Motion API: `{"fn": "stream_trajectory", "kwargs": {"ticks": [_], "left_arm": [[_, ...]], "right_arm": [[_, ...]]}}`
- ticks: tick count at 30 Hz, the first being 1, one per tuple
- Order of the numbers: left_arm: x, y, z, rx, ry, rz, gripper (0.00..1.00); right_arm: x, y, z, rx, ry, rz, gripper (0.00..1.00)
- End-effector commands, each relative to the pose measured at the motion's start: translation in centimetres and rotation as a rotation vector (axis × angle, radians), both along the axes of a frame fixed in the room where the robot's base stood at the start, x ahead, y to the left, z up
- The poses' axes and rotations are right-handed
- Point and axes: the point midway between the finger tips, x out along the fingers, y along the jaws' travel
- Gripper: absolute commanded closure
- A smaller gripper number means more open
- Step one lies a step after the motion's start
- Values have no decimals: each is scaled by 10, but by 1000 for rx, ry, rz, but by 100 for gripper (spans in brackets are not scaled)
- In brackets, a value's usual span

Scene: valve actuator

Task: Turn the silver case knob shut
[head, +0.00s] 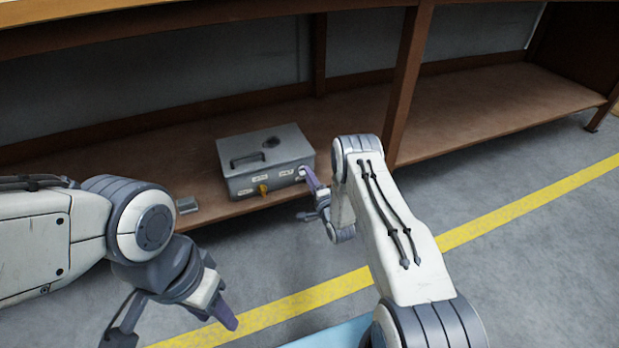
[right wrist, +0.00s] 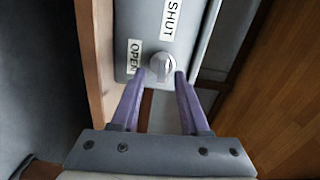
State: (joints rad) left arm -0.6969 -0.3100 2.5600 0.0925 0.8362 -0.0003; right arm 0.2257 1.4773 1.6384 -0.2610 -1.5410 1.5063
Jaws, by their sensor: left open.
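The silver case (head: 265,150) sits on the low wooden shelf, with a handle on its top and labels on its front. In the right wrist view its silver knob (right wrist: 162,66) is beside the OPEN label (right wrist: 134,55), with the SHUT label (right wrist: 171,18) further up. My right gripper (right wrist: 160,76) is open, its purple fingertips on either side of the knob with small gaps visible. In the head view my right gripper (head: 309,193) is at the case's right front, partly hiding the knob. My left gripper (head: 172,328) is open and empty, low at the left over the floor.
A yellow knob (head: 263,189) is on the case front. A small grey object (head: 187,205) lies on the shelf (head: 120,185) left of the case. A wooden post (head: 407,85) stands right of the case. The floor in front has a yellow line (head: 540,196).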

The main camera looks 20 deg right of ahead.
Motion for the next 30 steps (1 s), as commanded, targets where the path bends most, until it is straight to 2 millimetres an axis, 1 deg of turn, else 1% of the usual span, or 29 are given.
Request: {"fn": "stream_trajectory", "kwargs": {"ticks": [6,8,10,14,18,21,25,30], "left_arm": [[0,0,1,0,0,0,55],[0,0,3,0,0,0,55],[0,0,7,0,0,0,55],[0,0,21,0,0,0,55],[0,0,35,0,0,0,55],[0,0,42,0,0,0,55],[0,0,48,0,0,0,55],[0,0,50,0,0,0,55]], "right_arm": [[1,0,2,-1,-3,0,55],[-2,0,2,-1,-2,0,55],[-9,-1,3,-1,1,-1,55],[-31,-1,5,1,4,-1,55],[-60,-3,5,2,4,-2,55],[-79,-4,4,1,2,-3,55],[-95,-4,3,0,1,-2,55],[-105,-4,1,0,0,-1,55]]}}
